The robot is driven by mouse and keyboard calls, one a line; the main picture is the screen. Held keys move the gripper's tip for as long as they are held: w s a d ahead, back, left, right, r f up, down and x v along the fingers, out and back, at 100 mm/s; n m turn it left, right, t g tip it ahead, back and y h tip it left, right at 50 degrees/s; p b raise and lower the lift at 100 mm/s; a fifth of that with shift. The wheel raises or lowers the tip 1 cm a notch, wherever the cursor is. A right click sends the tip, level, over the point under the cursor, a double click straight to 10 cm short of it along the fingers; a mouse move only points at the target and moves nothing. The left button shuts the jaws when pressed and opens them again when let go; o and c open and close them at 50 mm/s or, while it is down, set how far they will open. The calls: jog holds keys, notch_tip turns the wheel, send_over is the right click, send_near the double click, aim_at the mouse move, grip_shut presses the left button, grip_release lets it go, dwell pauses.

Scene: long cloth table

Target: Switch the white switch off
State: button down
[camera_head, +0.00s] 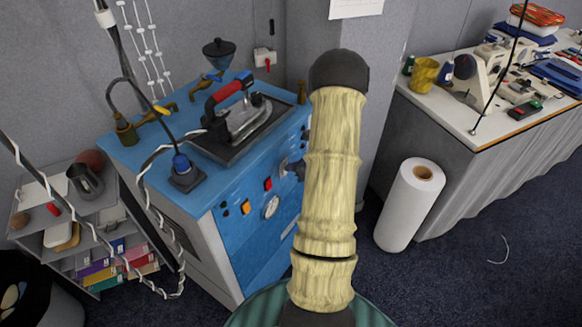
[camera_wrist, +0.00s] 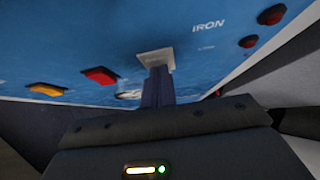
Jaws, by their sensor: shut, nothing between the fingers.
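The white switch (camera_wrist: 154,57) shows in the wrist view as a pale square on the blue panel, left of the printed word IRON. My gripper (camera_wrist: 158,72) is shut and empty, and its fingertips are right at the switch, covering its lower part. I cannot tell whether they touch it or which way the switch is tilted. In the head view my gripper (camera_head: 292,168) is a small dark shape against the front of the blue ironing station (camera_head: 233,220), largely hidden by my arm. The switch cannot be made out there.
In the wrist view a red switch (camera_wrist: 100,76) and an orange switch (camera_wrist: 46,90) lie to the left, and a red round light (camera_wrist: 271,14) to the right. An iron (camera_head: 240,114) rests on top of the station. A white roll (camera_head: 409,205) stands on the floor at right.

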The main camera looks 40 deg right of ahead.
jog(key=shift+s+r+p, duration=0.2)
jog(key=shift+r+p, duration=0.15)
jog(key=shift+r, duration=0.45)
jog(key=b+v, duration=0.1)
jog(key=v, duration=1.2)
jog(key=shift+b, duration=0.3)
